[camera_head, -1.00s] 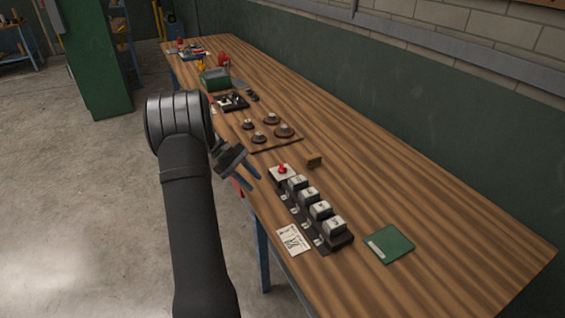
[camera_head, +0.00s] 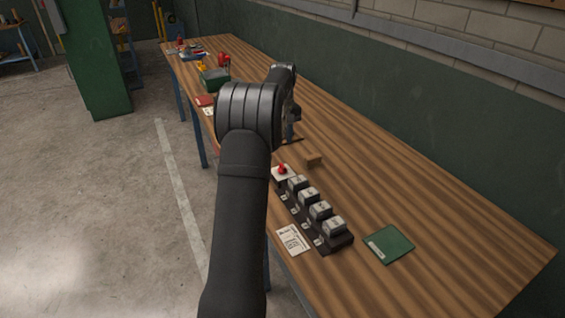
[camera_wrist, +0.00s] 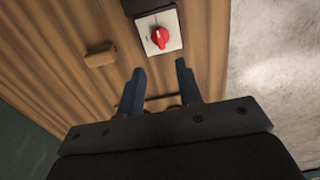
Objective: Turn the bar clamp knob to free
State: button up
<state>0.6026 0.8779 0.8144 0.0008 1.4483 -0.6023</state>
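A red knob (camera_head: 283,170) sits on a white square plate at the far end of a dark rail (camera_head: 345,241) bearing several grey blocks. In the wrist view, the red knob (camera_wrist: 160,37) shows at the top, beyond my fingertips; its handle points roughly up and down in that picture. No readable label tells me whether this is the bar clamp knob. My gripper (camera_wrist: 160,67) is open and empty, with two blue-grey fingers apart.
A wooden block (camera_head: 314,160) lies on the bench beside the red knob. A printed card (camera_head: 292,240) and a green booklet (camera_head: 389,244) lie at the near end. A green box (camera_head: 215,79) and red items stand farther back. The bench's right side is clear.

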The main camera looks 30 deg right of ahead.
aim_at(283, 165)
notch_tip(283, 165, down, 10)
jog(key=shift+f, duration=0.15)
dwell(0.3)
grip_shut()
